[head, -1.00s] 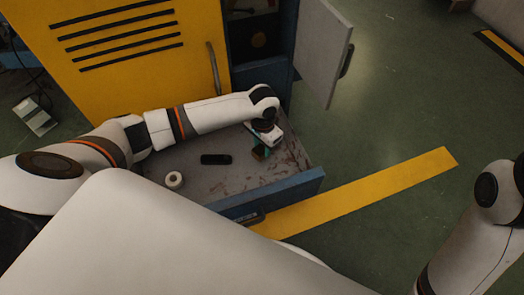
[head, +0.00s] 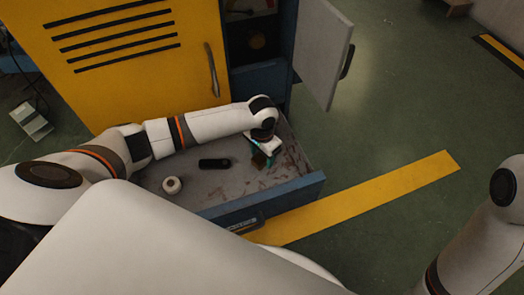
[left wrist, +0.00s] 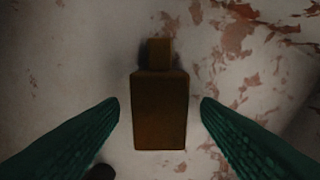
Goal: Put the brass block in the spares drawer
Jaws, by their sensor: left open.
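The brass block (left wrist: 159,112), brown with a narrower stub at one end, appears in the left wrist view against the worn grey floor of the spares drawer. It seems to lie on that floor. My left gripper (left wrist: 159,106) is open, its green fingers on either side of the block with a gap on each side. In the head view the left gripper (head: 262,154) is low inside the pulled-out blue drawer (head: 290,190), near its right end, with the block (head: 259,160) partly hidden by it. My right arm shows at the lower right; its gripper is out of view.
A black oblong item (head: 215,163) and a white roll (head: 172,185) lie in the drawer, left of the gripper. A yellow cabinet door (head: 130,60) and an open grey door (head: 322,55) stand behind.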

